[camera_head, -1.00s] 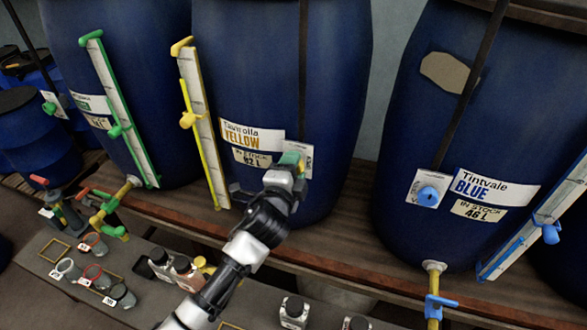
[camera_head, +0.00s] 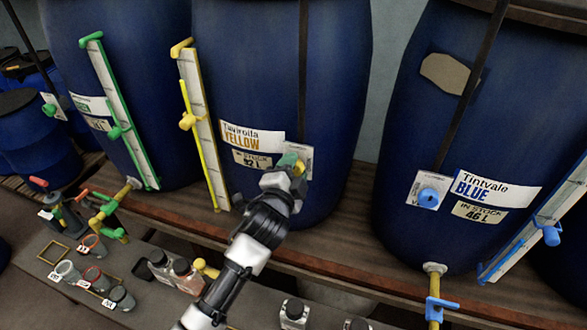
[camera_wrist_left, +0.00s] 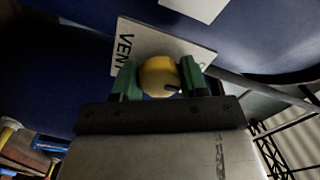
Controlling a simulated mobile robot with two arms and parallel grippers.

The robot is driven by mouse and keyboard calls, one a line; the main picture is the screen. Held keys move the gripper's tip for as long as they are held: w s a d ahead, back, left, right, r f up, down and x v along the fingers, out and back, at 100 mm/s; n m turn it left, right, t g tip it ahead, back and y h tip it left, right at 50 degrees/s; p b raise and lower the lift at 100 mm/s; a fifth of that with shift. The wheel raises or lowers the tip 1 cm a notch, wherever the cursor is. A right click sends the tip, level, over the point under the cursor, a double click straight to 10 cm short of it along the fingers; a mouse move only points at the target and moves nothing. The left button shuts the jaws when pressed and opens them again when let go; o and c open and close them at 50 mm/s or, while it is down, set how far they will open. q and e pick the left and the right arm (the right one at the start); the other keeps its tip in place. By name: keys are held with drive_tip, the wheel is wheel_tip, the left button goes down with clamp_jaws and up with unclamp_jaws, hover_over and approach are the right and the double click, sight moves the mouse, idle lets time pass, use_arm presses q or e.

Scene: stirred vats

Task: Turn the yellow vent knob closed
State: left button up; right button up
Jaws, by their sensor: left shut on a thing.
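The yellow vent knob (camera_wrist_left: 158,76) sits on a white plate marked VENT (camera_wrist_left: 135,45), on the front of the blue vat labelled YELLOW (camera_head: 265,80). My left gripper (camera_wrist_left: 160,82) is shut on the knob, with one green-tipped finger on each side of it. A dark mark shows on the knob's face, toward the lower right. In the head view my left gripper (camera_head: 292,166) covers much of the knob and part of the plate (camera_head: 304,160). My right gripper is not in view.
A yellow sight gauge (camera_head: 205,140) runs down the vat left of my arm. A blue vat (camera_head: 480,120) with a blue vent knob (camera_head: 428,196) stands at right. Several cups and jars sit on the low bench (camera_head: 45,290) below.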

use_arm(q)
drive_tip(key=o, duration=0.9)
drive_tip(key=shift+s, duration=0.1)
drive_tip(key=b+v, duration=0.2)
drive_tip(key=v, duration=0.8)
drive_tip(key=shift+s+a, duration=0.1)
drive_tip(key=shift+s, duration=0.2)
drive_tip(key=shift+f, duration=0.1)
